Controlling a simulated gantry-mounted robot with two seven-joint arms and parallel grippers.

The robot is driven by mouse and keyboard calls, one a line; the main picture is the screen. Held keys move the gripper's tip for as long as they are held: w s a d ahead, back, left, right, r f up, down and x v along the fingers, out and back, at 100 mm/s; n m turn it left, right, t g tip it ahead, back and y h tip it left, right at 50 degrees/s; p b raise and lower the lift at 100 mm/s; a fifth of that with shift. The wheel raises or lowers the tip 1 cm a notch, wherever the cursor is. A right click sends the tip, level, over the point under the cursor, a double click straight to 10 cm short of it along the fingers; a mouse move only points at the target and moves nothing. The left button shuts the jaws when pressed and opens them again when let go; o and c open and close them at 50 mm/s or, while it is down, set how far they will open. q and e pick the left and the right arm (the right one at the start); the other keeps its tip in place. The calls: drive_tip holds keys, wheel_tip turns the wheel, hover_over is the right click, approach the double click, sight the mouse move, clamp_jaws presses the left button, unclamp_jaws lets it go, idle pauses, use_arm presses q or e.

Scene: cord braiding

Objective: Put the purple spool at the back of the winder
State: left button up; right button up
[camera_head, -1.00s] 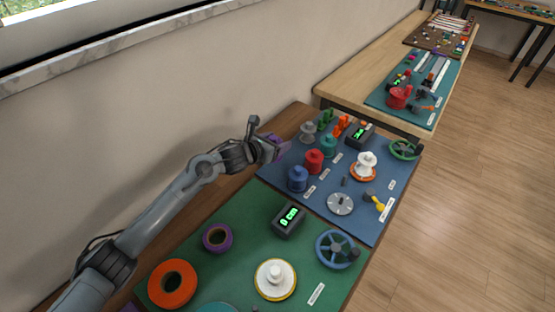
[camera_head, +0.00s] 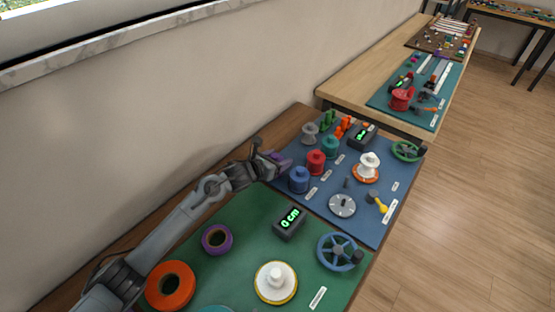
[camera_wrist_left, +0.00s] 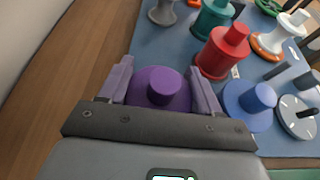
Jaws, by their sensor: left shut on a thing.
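My left gripper (camera_head: 273,164) is at the left edge of the blue mat (camera_head: 327,224), beside the blue spool (camera_head: 299,179). In the left wrist view the purple spool (camera_wrist_left: 158,90) sits between the two purple-tipped fingers of the gripper (camera_wrist_left: 160,93), which is shut on it. Its narrower top knob points up toward the camera. In the head view only a bit of purple shows at the fingers, and I cannot tell whether the spool touches the mat. No part is clearly marked as the winder. My right gripper is not in view.
Red (camera_head: 316,161), teal (camera_head: 329,146) and grey (camera_head: 309,133) spools stand near the held one. A black counter (camera_head: 362,136), a white spool on an orange base (camera_head: 367,167), a grey dial (camera_head: 342,205) and a green handwheel (camera_head: 407,151) are farther right. The green mat (camera_head: 250,240) is in front.

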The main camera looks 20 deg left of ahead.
use_arm(q)
drive_tip(key=shift+f, duration=0.1)
drive_tip(key=shift+f, duration=0.15)
drive_tip(key=o, duration=1.1)
drive_tip(key=shift+c, duration=0.2)
drive_tip(key=shift+r, duration=0.4)
drive_tip(key=p+v, duration=0.2)
drive_tip(key=v, duration=0.9)
drive_tip(key=shift+s+a+p, duration=0.1)
drive_tip(key=shift+s+p, duration=0.2)
drive_tip(key=shift+s+r, duration=0.1)
drive_tip(key=shift+s, duration=0.1)
drive_tip(key=shift+r, duration=0.1)
